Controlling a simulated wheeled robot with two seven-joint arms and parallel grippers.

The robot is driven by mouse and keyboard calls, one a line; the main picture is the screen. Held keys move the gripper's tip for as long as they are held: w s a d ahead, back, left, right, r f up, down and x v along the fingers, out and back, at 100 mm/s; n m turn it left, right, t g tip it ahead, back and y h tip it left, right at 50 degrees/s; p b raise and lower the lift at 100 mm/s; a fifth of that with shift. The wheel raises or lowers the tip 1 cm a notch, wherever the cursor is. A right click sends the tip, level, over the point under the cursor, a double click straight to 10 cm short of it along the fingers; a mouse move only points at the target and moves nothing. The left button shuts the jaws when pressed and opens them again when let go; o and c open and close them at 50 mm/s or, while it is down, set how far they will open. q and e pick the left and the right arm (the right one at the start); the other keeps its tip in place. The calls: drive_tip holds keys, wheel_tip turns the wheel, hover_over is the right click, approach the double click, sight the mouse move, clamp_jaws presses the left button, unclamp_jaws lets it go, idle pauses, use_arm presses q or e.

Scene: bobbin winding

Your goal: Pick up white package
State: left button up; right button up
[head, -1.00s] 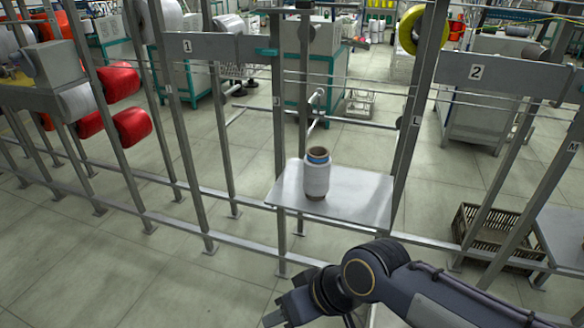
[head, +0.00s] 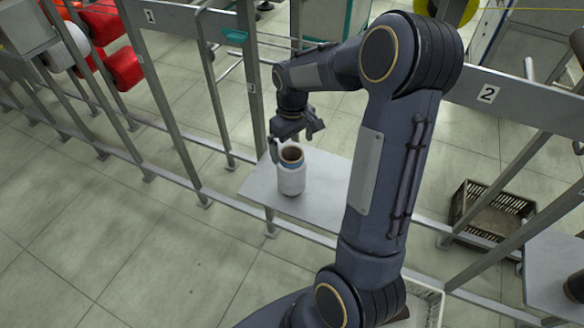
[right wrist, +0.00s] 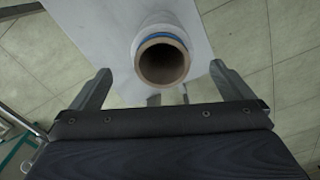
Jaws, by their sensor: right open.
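The white package (head: 291,175) is a white yarn bobbin on a brown tube with a blue band near its top. It stands upright on a small grey shelf (head: 325,203) in the head view. My right gripper (head: 294,146) is just above and behind the package's top, pointing down. In the right wrist view the package (right wrist: 166,27) shows its open tube end between the two spread fingers of the gripper (right wrist: 160,90). The fingers are open, and I see no grip on the package. My left gripper is not in view.
Metal frame posts and rails stand on both sides of the shelf. A brown crate (head: 493,213) is on the floor to the right. Another grey shelf (head: 556,270) is at the lower right. Red packages (head: 122,68) hang at the upper left.

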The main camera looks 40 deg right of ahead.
sight(291, 159)
wheel_tip(291, 159, down, 6)
drive_tip(key=shift+w+a+f, duration=0.1)
drive_tip(key=shift+f, duration=0.1)
drive_tip(key=shift+c, duration=0.3)
drive_tip(key=c, duration=1.4)
drive_tip(key=shift+r, duration=0.1)
